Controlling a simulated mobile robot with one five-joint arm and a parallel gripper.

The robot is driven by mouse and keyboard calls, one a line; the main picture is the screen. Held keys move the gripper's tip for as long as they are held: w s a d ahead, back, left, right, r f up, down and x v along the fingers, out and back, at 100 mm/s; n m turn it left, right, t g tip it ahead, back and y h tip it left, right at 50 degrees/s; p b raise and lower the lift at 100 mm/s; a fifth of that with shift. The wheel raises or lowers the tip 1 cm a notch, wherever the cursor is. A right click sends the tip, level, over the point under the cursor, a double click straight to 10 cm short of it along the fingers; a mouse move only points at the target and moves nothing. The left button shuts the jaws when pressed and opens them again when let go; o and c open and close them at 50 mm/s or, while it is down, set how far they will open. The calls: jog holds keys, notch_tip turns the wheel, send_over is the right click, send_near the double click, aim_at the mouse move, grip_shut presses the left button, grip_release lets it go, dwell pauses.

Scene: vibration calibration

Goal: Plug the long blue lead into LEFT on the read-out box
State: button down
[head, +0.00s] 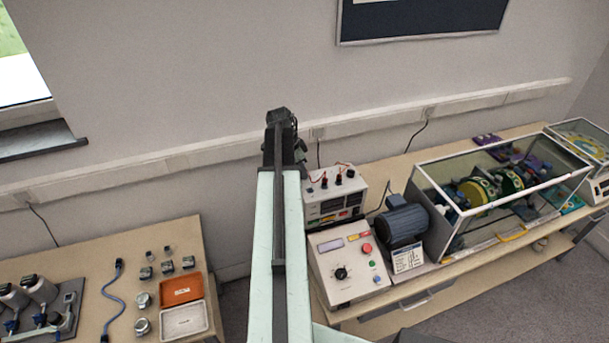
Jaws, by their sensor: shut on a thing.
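The read-out box (336,197) is the pale box with black posts and red wires on top and dark displays on its front. It stands at the left end of the right bench. Its socket labels, including LEFT, are too small to read. A blue lead (113,292) with dark ends lies in a curve on the left table. I cannot tell whether it is the long one. My arm reaches up the middle, its dark wrist just left of the read-out box. My gripper (300,153) is mostly hidden behind the arm; its fingertips and anything between them do not show.
A control box (345,262) with a red button stands in front of the read-out box, beside a dark motor (403,222). A clear-walled case (497,190) fills the bench further right. The left table holds an orange tray (181,290), a pale tray (184,321) and several small parts.

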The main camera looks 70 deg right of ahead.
jog(key=shift+r, duration=0.25)
notch_tip(320, 180, up, 4)
jog(key=p, duration=0.3)
jog(key=shift+f+p, duration=0.25)
jog(key=shift+p, duration=0.15)
jog(key=shift+f, duration=0.1)
jog(key=shift+a, duration=0.1)
jog(key=s+a, duration=0.2)
jog(key=s+a+r+p, duration=0.1)
jog(key=s+a, duration=0.1)
jog(key=a, duration=0.1)
jog(key=shift+r, duration=0.2)
jog(key=shift+a+b+x, duration=0.1)
jog(key=shift+b+x, duration=0.5)
jog(key=shift+a+b+x, duration=0.15)
jog(key=shift+b+x, duration=0.4)
jog(key=shift+x, duration=0.1)
jog(key=shift+w+f+b, duration=0.2)
jog(key=shift+f+b, duration=0.2)
jog(key=shift+f, duration=0.05)
jog(key=shift+f, duration=0.1)
jog(key=shift+f+b, duration=0.3)
jog(key=shift+b, duration=0.1)
